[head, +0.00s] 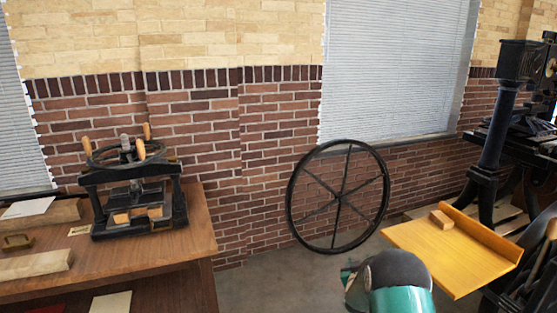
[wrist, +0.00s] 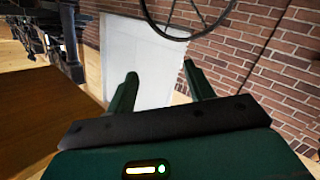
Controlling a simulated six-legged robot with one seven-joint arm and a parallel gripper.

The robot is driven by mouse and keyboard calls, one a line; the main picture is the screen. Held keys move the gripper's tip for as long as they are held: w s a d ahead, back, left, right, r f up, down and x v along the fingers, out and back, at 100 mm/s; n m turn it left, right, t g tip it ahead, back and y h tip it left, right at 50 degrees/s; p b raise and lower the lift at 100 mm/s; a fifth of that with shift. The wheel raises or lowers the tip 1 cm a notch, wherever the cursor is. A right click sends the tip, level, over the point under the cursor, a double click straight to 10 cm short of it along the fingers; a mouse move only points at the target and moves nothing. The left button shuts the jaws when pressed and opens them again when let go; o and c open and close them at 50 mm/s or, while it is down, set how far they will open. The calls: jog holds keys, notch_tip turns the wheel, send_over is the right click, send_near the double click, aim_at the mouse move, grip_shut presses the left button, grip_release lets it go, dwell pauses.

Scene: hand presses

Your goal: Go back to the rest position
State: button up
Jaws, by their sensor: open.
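My gripper (wrist: 159,69) shows in the wrist view with its two dark green fingers apart and nothing between them. In the head view a dark, rounded and teal part of my arm shows at the bottom, right of centre, in front of the wheel (head: 340,196) and left of a yellow wooden board (head: 455,250). The gripper fingers cannot be made out there.
A wooden desk (head: 190,240) at left carries a small black hand press (head: 135,190). A small wooden block (head: 441,219) lies on the yellow board. A large black press (head: 497,120) stands at right. Brick wall (head: 210,130) runs behind. Some floor (head: 260,280) is clear between desk and arm.

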jog(key=s+a+r+g+y, duration=0.1)
jog(key=s+a+r, duration=0.1)
jog(key=r, duration=0.5)
jog(key=s+a+r+g+y, duration=0.1)
jog(key=a+r, duration=0.1)
jog(key=r, duration=0.4)
jog(key=s+a+r+g+y, duration=0.2)
jog(key=s+a+r, duration=0.3)
jog(key=s+r, duration=0.7)
jog(key=s+a+r+g, duration=0.1)
jog(key=s+g, duration=0.1)
jog(key=s, duration=0.9)
jog(key=s+a+r+m+g, duration=0.1)
jog(key=s+g, duration=0.1)
jog(key=s, duration=1)
jog(key=s+a+r+g, duration=0.1)
jog(key=s+a+g, duration=0.1)
jog(key=s, duration=0.9)
jog(key=shift+s+m+y, duration=0.3)
jog(key=shift+s, duration=0.05)
jog(key=shift+a, duration=0.1)
jog(key=c, duration=0.4)
jog(key=shift+o, duration=0.2)
jog(key=shift+d, duration=0.2)
